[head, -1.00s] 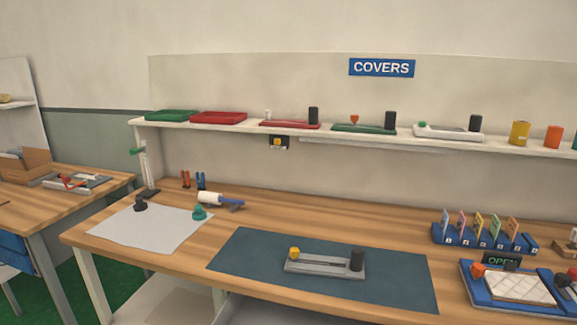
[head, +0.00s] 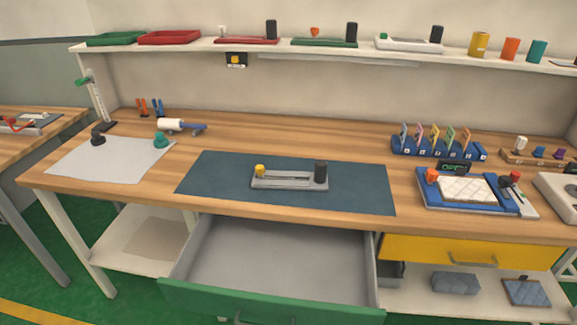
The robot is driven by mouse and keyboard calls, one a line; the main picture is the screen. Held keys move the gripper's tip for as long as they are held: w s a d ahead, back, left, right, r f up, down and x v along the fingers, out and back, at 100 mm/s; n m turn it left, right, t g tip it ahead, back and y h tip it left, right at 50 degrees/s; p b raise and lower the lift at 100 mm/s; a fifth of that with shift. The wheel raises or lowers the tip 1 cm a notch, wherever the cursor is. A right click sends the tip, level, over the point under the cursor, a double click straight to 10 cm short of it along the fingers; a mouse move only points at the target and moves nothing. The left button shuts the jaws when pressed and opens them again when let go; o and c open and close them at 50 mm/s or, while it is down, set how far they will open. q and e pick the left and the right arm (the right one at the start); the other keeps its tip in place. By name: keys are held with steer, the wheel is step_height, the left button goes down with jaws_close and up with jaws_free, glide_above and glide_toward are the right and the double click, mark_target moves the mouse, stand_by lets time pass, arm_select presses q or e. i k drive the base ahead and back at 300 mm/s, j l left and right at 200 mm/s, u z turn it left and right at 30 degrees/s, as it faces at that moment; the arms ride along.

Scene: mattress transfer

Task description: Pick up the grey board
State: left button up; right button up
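The grey board (head: 290,184) lies flat on the dark blue-grey mat (head: 220,192) in the middle of the workbench. A yellow knob (head: 260,171) stands at its left end and a black cylinder (head: 321,172) at its right end. Nothing covers the board. Neither of my grippers shows in the head view.
An empty grey drawer with a green front (head: 270,303) stands open below the mat. A blue fixture with a quilted white pad (head: 466,188) and a blue card rack (head: 438,149) are at the right. A white sheet (head: 112,160) lies at the left. A shelf (head: 330,49) runs behind.

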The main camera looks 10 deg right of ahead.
mark_target(317, 180)
steer(key=i+l+u, duration=0.1)
steer(key=l+u, duration=0.25)
steer(key=l, duration=0.25)
steer(key=l+u, duration=0.4)
steer(key=l, duration=0.2)
steer(key=l+u, duration=0.35)
steer(key=l, duration=0.25)
